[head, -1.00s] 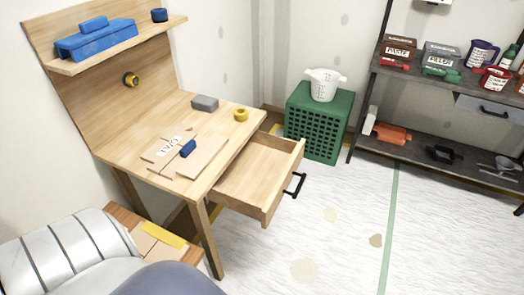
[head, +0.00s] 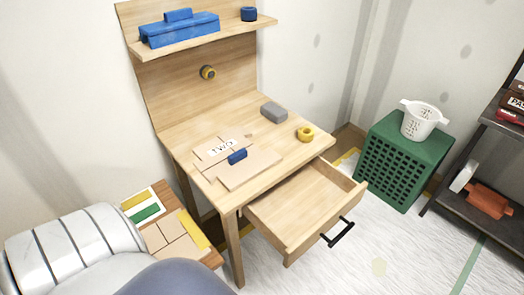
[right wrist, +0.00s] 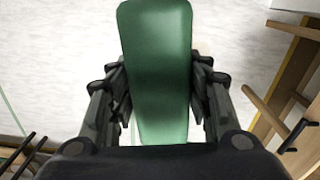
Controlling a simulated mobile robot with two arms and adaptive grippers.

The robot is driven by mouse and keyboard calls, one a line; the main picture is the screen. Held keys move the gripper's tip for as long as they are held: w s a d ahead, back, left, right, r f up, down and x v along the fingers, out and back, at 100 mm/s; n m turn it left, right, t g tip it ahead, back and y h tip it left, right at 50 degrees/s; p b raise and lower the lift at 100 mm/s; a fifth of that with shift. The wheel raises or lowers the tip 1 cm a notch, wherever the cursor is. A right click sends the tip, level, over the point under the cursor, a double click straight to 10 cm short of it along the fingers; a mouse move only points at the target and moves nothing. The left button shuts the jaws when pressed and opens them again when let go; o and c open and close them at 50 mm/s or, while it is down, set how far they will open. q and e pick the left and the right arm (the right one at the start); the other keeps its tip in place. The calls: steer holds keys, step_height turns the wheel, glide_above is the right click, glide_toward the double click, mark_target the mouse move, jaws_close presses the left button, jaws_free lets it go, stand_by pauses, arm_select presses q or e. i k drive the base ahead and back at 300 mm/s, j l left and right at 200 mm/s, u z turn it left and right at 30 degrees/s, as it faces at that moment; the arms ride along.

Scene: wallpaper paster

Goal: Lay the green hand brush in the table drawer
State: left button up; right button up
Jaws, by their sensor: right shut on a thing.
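The green hand brush (right wrist: 158,70) shows large in the right wrist view, between the two dark fingers of my right gripper (right wrist: 160,100), which is shut on it. It is held above the pale floor. The table drawer (head: 305,208) is pulled open at the front right of the wooden table (head: 180,140) in the head view, and looks empty. Its black handle (head: 338,232) faces right. The drawer handle also shows at the right of the right wrist view (right wrist: 298,135). Neither gripper shows in the head view, and my left gripper is out of sight.
On the tabletop lie cardboard pieces (head: 250,168), a blue clip (head: 237,157), a grey block (head: 273,111) and a yellow tape roll (head: 305,134). A green crate (head: 405,165) with a white measuring cup (head: 422,120) stands right of the drawer. A shelf rack stands farther right.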

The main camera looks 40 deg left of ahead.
mark_target(306, 198)
steer(key=i+l+u, duration=0.15)
steer(key=u, duration=0.3)
steer(key=i+l+u, duration=0.1)
steer(key=u, duration=0.3)
steer(key=i+l+u, duration=0.1)
steer(key=l+u, duration=0.15)
steer(key=u, duration=0.2)
steer(key=l+u, duration=0.25)
steer(key=u, duration=0.15)
steer(key=i+l+u, duration=0.2)
steer(key=u, duration=0.15)
steer(key=i+l, duration=0.1)
steer(key=i, duration=0.25)
